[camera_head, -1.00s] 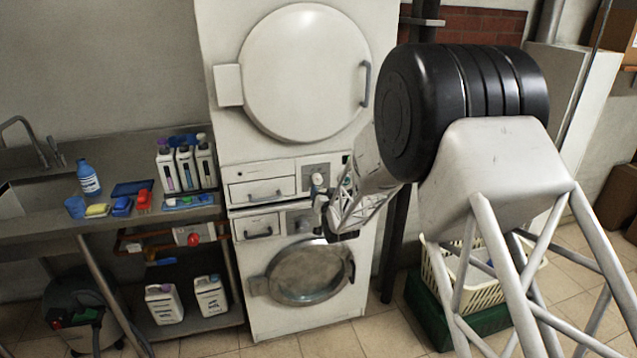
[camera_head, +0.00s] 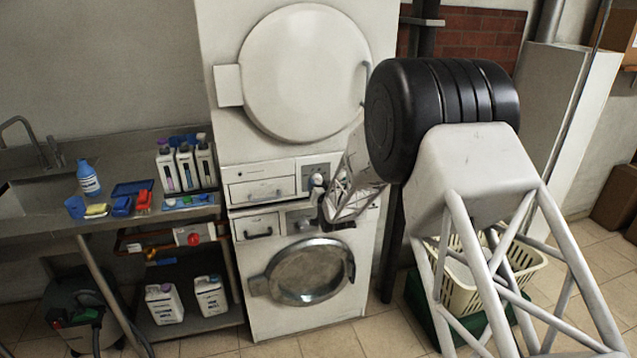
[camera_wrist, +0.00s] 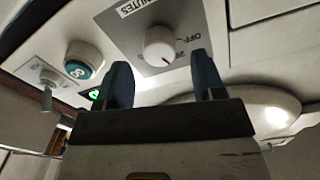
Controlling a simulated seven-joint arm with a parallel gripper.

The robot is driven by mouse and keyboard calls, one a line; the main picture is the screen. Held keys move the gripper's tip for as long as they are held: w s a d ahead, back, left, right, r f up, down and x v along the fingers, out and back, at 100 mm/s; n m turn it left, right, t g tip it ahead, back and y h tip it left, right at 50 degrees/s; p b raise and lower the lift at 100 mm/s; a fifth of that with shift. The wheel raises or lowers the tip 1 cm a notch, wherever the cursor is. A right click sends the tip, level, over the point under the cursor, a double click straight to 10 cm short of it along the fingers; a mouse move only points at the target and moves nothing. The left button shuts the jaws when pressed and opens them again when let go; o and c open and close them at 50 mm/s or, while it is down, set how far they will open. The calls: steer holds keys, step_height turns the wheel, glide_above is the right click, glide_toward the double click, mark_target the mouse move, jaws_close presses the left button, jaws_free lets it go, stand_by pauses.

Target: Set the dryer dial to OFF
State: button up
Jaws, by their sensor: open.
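The dryer (camera_head: 207,75) is the upper white machine in the head view, with a large round door. Its round white dial (camera_head: 317,180) sits on a grey panel at the right of its control strip. In the wrist view the dial (camera_wrist: 158,46) shows close up, with "OFF" and "20" printed beside it and "MINUTES" on the panel. A small red mark on the dial appears to point to the lower right, off the OFF label. My gripper (camera_wrist: 163,80) is open and empty; its two dark fingers stand either side below the dial, apparently not touching it.
In the wrist view a green-faced round button (camera_wrist: 77,68) and a small switch (camera_wrist: 47,100) lie left of the dial. Below the dryer is a washer (camera_head: 310,272) with a round glass door. A sink counter (camera_head: 30,232) with bottles stands left. A cream basket (camera_head: 460,295) stands right.

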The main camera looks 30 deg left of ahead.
mark_target(318, 181)
steer(key=shift+x, duration=1.55)
steer(key=c, duration=0.9)
steer(key=shift+c, duration=0.2)
steer(key=shift+r+n, duration=0.1)
steer(key=shift+n, duration=0.4)
steer(key=n, duration=0.3)
steer(key=shift+n, duration=2.6)
